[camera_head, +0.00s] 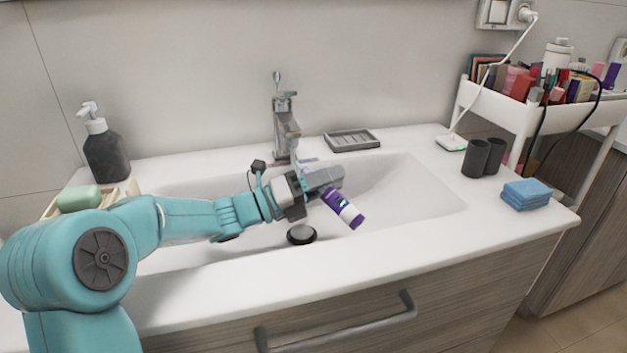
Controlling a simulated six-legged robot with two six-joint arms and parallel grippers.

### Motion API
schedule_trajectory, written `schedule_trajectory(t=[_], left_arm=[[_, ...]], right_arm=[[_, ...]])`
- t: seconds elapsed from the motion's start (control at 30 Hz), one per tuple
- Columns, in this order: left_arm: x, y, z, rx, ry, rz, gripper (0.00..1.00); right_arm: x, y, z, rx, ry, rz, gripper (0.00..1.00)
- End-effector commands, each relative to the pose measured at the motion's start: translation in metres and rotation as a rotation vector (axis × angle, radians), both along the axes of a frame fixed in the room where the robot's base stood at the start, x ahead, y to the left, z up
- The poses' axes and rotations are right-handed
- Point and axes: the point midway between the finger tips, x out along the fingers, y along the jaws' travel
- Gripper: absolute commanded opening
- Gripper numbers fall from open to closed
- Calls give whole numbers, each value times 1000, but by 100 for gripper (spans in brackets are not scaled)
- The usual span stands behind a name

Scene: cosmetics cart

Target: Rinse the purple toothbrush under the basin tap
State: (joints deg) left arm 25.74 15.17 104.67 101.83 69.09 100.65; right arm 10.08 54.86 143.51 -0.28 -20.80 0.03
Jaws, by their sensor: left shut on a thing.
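The purple toothbrush (343,208) has a thick purple and white handle with a small green mark. My left gripper (324,186) is shut on it over the basin (430,195). The handle's end sticks out below the jaws, tilted down to the right. A thin pale purple part shows above the jaws, close under the spout; the jaws hide the middle. The chrome tap (284,125) stands at the basin's back edge, just behind the gripper. I cannot clearly tell whether water runs. My right gripper is not in view.
A dark soap dispenser (105,150) and a green soap bar (79,198) are at the left. A grey soap dish (352,140) lies right of the tap. Dark cups (476,158) and folded blue cloths (527,193) are at the right, before a loaded white cart (490,108).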

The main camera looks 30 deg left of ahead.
Motion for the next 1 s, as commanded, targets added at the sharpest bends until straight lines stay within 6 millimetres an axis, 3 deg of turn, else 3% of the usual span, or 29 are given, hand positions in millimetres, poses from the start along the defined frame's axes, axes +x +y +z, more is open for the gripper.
schedule_trajectory(t=[0.03, 0.5, 1.0], left_arm=[[-2, -4, 9, 0, -2, -1, 0], [-19, -34, 42, 1, 0, -1, 0], [-20, -36, 42, 0, 0, 0, 0]], right_arm=[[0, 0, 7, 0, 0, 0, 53], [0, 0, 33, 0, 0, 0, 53], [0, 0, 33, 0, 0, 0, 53]])
